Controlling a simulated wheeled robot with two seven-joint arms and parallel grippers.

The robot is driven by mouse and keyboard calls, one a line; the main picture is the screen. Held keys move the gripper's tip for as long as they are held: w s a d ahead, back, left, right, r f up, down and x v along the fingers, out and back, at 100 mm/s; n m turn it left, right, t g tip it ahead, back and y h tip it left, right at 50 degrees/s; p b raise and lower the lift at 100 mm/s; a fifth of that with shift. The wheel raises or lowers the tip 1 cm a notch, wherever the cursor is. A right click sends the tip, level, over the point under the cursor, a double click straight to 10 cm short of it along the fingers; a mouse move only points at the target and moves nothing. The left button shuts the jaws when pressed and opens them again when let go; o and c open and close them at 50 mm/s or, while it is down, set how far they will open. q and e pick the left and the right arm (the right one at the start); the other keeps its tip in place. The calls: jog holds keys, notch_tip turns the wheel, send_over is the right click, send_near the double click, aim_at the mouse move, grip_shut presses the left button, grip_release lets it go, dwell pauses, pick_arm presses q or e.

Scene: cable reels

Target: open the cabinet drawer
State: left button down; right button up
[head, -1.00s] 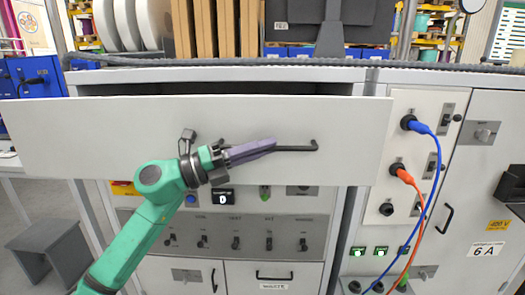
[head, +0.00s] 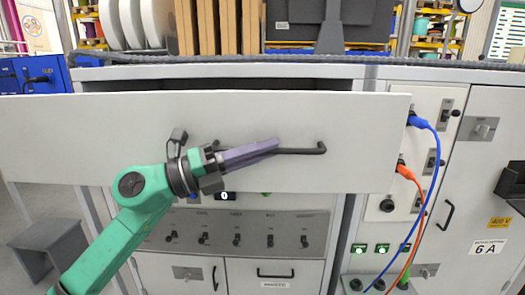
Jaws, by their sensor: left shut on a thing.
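The cabinet drawer is a wide white front (head: 200,118) that stands pulled out from the cabinet, with a dark gap behind its top edge. Its dark bar handle (head: 305,151) runs across the middle of the front. My left gripper (head: 272,147) reaches in from the lower left and is shut on the left part of the handle; the handle's right end stays visible. The gripped part is hidden by the purple fingers. My right gripper is not in view.
A switch panel (head: 235,233) and a lower door (head: 275,273) are below the drawer. Blue (head: 434,190) and orange (head: 415,225) cables hang from sockets at the right. Boards and a monitor (head: 330,15) stand on top. A grey stool (head: 48,248) is at lower left.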

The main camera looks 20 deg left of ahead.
pick_arm(q)
jog(key=c, duration=0.9)
grip_release()
jog(key=shift+s+a+f+b, duration=0.1)
jog(key=shift+a+f+b, duration=0.1)
jog(key=shift+a+b, duration=0.1)
jog(key=b+v, duration=0.8)
jog(key=v, duration=0.6)
jog(key=shift+r, duration=0.15)
